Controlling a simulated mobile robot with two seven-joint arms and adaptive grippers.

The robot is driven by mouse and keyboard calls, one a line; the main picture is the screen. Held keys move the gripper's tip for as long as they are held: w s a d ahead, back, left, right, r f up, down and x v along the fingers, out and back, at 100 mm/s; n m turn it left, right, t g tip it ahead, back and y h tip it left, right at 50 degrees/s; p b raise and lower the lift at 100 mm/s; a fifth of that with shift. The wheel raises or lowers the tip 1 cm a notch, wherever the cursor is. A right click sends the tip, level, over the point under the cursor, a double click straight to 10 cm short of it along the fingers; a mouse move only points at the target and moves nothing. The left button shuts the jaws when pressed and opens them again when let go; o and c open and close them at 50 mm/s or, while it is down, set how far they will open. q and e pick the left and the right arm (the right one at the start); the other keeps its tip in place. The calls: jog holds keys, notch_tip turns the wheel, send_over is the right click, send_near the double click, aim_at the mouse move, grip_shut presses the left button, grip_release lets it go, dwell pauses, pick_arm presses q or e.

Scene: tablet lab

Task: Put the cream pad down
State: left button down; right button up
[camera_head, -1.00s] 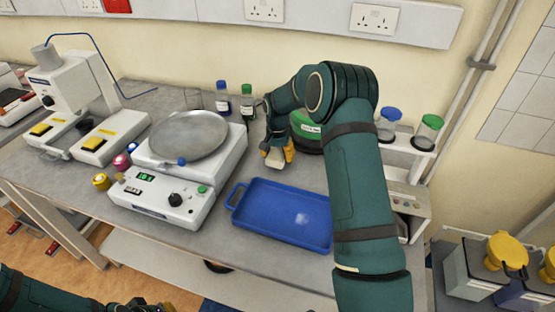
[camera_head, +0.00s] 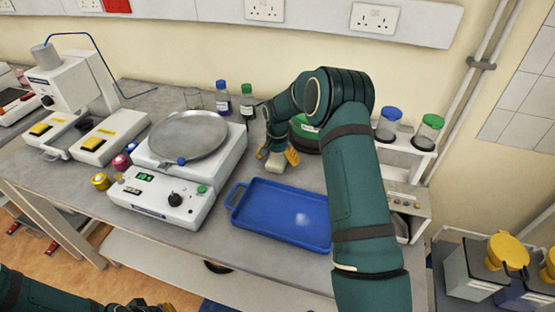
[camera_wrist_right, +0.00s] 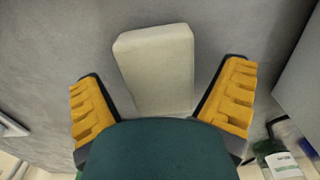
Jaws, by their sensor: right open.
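The cream pad (camera_head: 275,162) rests on the grey bench top, behind the blue tray and right of the balance-like machine. In the right wrist view the cream pad (camera_wrist_right: 157,70) lies between the spread yellow fingers, with a gap on each side. My right gripper (camera_head: 276,156) is open around the pad and points down at it; its fingers also show in the right wrist view (camera_wrist_right: 162,105). The near end of the pad is hidden by my gripper's palm in the wrist view. My left gripper (camera_head: 143,307) shows only partly at the bottom edge.
A blue tray (camera_head: 283,211) lies in front of the pad. A white machine with a round metal plate (camera_head: 188,135) stands to the left. Bottles (camera_head: 248,101) and a green round container (camera_head: 305,134) are close behind. Bare bench lies between pad and tray.

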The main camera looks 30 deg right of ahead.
aim_at(278, 158)
notch_tip(278, 158, up, 12)
jog(key=shift+r+p, duration=0.15)
jog(key=shift+p, duration=0.25)
jog(key=shift+s, duration=0.1)
dwell(0.5)
